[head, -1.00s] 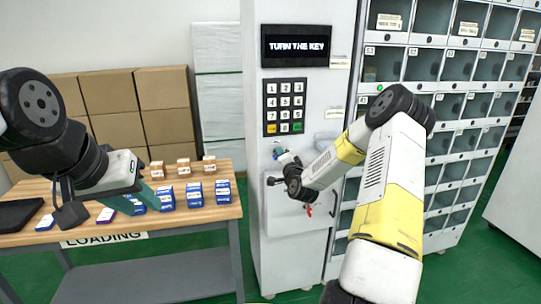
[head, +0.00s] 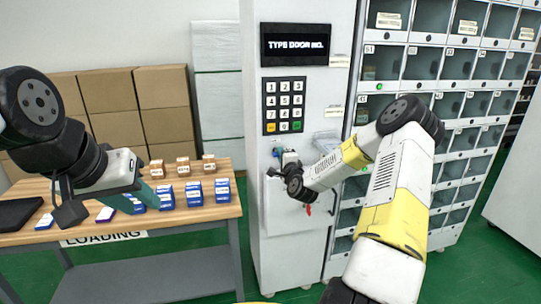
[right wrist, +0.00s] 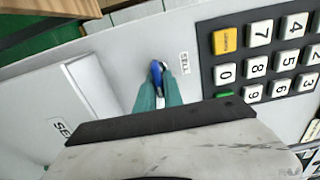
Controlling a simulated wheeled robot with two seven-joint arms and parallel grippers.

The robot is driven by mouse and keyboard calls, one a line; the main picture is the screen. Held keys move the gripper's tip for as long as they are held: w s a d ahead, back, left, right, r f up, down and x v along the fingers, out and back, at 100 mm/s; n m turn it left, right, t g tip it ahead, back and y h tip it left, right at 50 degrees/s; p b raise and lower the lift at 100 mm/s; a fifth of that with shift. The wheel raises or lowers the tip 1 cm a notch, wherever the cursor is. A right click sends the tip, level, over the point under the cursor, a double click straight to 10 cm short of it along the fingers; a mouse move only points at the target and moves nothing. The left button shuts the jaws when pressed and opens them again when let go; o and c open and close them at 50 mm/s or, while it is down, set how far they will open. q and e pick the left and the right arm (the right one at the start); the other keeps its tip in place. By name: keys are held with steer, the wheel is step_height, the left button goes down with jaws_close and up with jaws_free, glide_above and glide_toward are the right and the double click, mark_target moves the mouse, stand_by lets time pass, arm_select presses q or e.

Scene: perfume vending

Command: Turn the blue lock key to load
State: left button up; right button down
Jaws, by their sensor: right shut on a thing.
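The blue lock key (right wrist: 157,72) sits in the front of the white vending machine, below the keypad. In the right wrist view my right gripper (right wrist: 158,88) has its teal fingers closed around the key. In the head view my right gripper (head: 280,155) is at the machine front and mostly hides the key. The display (head: 296,44) reads "TYPE DOOR NO.". My left gripper (head: 143,193) is over the loading table, and its finger gap cannot be made out.
The keypad (head: 284,106) is just above my right gripper. A red key (head: 308,210) is lower on the machine. The locker doors (head: 432,105) stand at the right. Cardboard boxes (head: 165,88) are stacked behind.

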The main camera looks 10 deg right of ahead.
steer(key=shift+f, duration=0.1)
steer(key=c, duration=1.5)
jaws_free()
steer(key=s, duration=0.8)
steer(key=shift+d, duration=0.15)
steer(key=shift+w, duration=0.1)
